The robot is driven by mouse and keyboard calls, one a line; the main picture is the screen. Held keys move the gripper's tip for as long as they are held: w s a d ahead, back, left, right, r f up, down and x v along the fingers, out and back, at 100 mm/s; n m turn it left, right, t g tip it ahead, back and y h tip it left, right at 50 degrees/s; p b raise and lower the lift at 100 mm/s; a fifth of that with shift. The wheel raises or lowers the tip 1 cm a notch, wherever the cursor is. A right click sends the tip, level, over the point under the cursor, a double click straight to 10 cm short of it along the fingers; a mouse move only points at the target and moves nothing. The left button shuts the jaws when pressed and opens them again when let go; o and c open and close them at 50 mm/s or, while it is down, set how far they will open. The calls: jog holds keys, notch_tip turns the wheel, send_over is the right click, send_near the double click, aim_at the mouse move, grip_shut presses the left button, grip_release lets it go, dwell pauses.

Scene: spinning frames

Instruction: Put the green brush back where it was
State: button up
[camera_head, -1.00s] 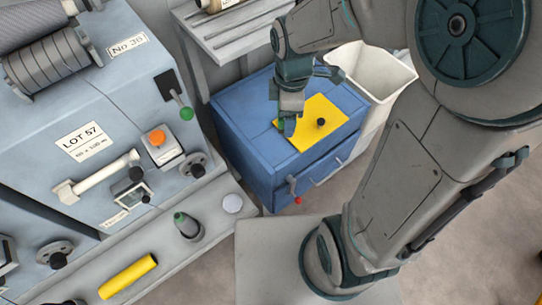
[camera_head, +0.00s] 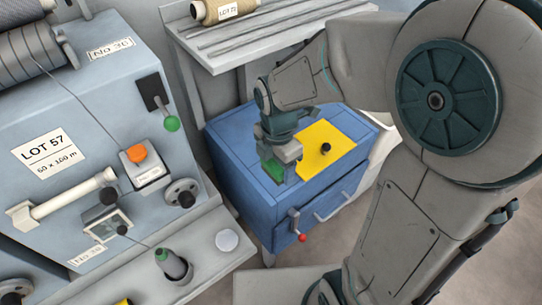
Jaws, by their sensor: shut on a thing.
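The green brush (camera_head: 273,171) is at the tip of my gripper (camera_head: 279,163), over the blue cabinet's top (camera_head: 233,143). Only a small green part of it shows, and the fingers and wrist hide the rest. My gripper is shut on it and points down, just left of a yellow sheet (camera_head: 318,138) on the cabinet. I cannot tell whether the brush touches the cabinet top.
A black knob (camera_head: 326,148) stands on the yellow sheet. The cabinet front has a handle (camera_head: 333,207) and a red-knobbed crank (camera_head: 301,236). A grey machine (camera_head: 65,205) stands at left; its ledge holds a green-topped bottle (camera_head: 173,264) and a white disc (camera_head: 227,240). A shelf (camera_head: 275,38) is behind.

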jog(key=w+f, duration=0.2)
jog(key=w, duration=0.1)
jog(key=w+a+f+b, duration=0.1)
jog(key=w, duration=0.1)
jog(key=shift+f, duration=0.1)
jog(key=shift+f+b, duration=0.7)
jog(key=shift+f, duration=1.2)
jog(key=shift+f, duration=0.2)
jog(key=o, duration=1)
jog(key=shift+o, duration=0.2)
jog(key=shift+r, duration=0.1)
